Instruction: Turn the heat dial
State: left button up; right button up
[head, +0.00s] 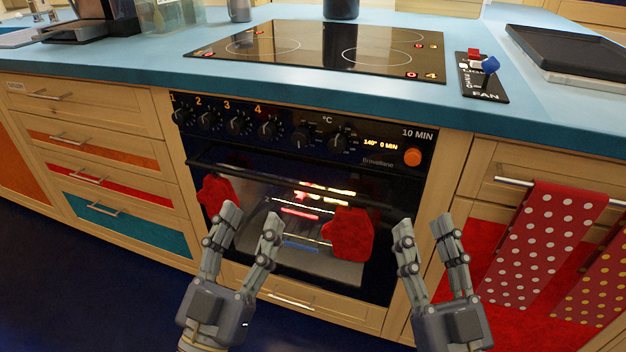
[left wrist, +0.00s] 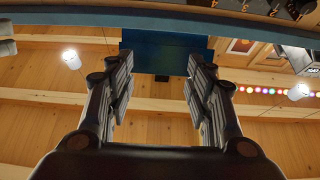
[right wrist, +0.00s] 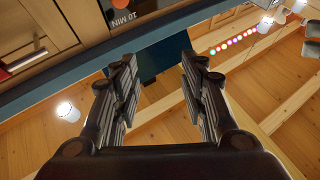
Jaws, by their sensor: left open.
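The black oven's control panel (head: 372,162) carries a row of black dials under the hob. The ones on the left are marked 1 to 4. Two more dials, a left one (head: 300,138) and a right one (head: 338,143), sit near a °C mark, beside a display reading 140° 0 MIN. I cannot tell for sure which is the heat dial. My left gripper (head: 251,215) is open and empty in front of the oven door, below the dials. My right gripper (head: 422,226) is open and empty, further right and below the panel. Some dials (left wrist: 290,8) show at the left wrist view's top edge.
An orange button (head: 413,157) is at the panel's right end. The oven handle (head: 280,185) runs below the dials. Red mitts (head: 348,234) are at the door. A red spotted towel (head: 532,240) hangs on the right. The blue counter (head: 300,88) juts above the panel.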

aim_at(338, 143)
jog(key=k, duration=1)
